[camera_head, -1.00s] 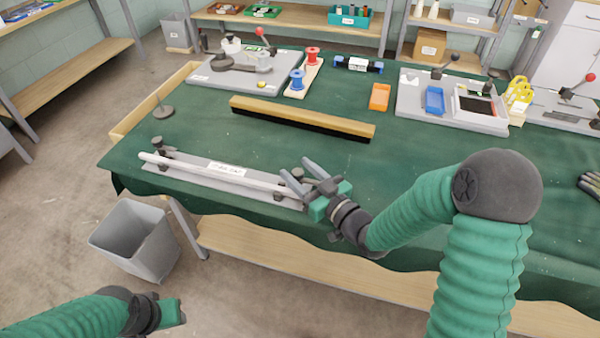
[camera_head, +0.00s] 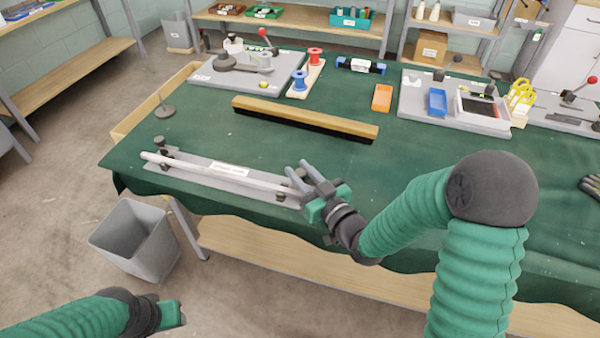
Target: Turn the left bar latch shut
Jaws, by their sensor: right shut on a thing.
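A white bar (camera_head: 215,173) lies along a grey plate (camera_head: 190,172) with a label, near the table's front left edge. The left bar latch (camera_head: 160,147), dark and knobbed, stands at the bar's left end. My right gripper (camera_head: 298,168) is at the bar's right end, far from the left latch. It is shut on what looks like the dark right bar latch, mostly hidden between its fingers. My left gripper (camera_head: 178,313) is low at the bottom left, in front of the table and away from the bar. Its fingers do not show clearly.
A long wooden brush (camera_head: 305,118) lies behind the bar. Spools (camera_head: 299,80), an orange tray (camera_head: 382,97) and a fixture plate (camera_head: 410,105) stand farther back. A grey bin (camera_head: 135,240) is on the floor. Green cloth between bar and brush is clear.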

